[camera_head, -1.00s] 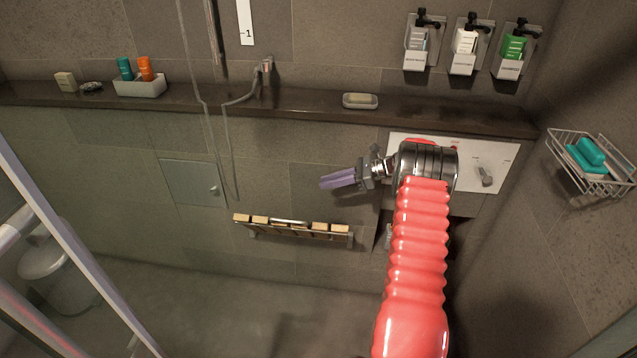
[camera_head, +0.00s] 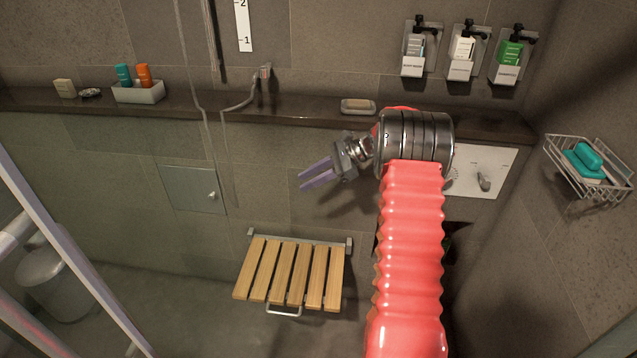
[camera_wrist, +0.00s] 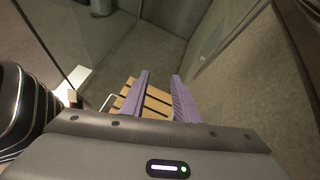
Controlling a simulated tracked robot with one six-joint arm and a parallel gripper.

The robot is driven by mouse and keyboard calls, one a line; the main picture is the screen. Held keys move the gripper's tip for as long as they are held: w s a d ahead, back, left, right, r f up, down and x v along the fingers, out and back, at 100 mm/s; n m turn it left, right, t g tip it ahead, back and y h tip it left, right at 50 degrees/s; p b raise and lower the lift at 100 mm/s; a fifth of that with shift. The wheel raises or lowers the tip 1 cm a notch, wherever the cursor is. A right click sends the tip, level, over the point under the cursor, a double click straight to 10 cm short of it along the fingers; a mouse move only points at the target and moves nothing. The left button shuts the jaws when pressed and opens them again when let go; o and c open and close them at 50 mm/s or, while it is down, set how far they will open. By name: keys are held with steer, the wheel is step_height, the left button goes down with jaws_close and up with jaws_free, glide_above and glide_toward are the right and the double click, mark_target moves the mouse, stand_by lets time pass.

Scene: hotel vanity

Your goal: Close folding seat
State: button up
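The folding seat (camera_head: 290,272) is on the shower wall at lower centre in the head view. Its wooden slats lie folded down, out from the wall rail (camera_head: 300,238). A metal handle (camera_head: 284,311) shows at its front edge. The slats (camera_wrist: 155,102) also show between and behind the fingers in the wrist view, with the handle (camera_wrist: 107,102) at left. My gripper (camera_head: 300,181) has its purple fingers apart, with nothing between them. It is above the seat and apart from it, pointing left in the head view.
A dark ledge (camera_head: 300,115) runs along the wall above, with a soap dish (camera_head: 358,107) and a bottle tray (camera_head: 138,93). A wire basket (camera_head: 590,168) hangs at right. A shower hose (camera_head: 207,130) hangs left of my gripper. A glass panel edge stands at far left.

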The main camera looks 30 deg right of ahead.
steer(key=s+a+r+n+g+h, duration=0.3)
steer(key=s+a+r+n+h, duration=0.2)
steer(key=s+a+r+n, duration=0.75)
steer(key=s+a+r+n+t+h, duration=0.1)
steer(key=s+a+n, duration=0.3)
steer(key=s, duration=0.6)
steer(key=s+a+r+n+t+h, duration=0.1)
steer(key=s+a+n+h, duration=0.3)
steer(key=s, duration=0.7)
steer(key=shift+a+r+n+t, duration=0.25)
steer(key=shift+r+n+t, duration=0.1)
steer(key=shift+t, duration=0.45)
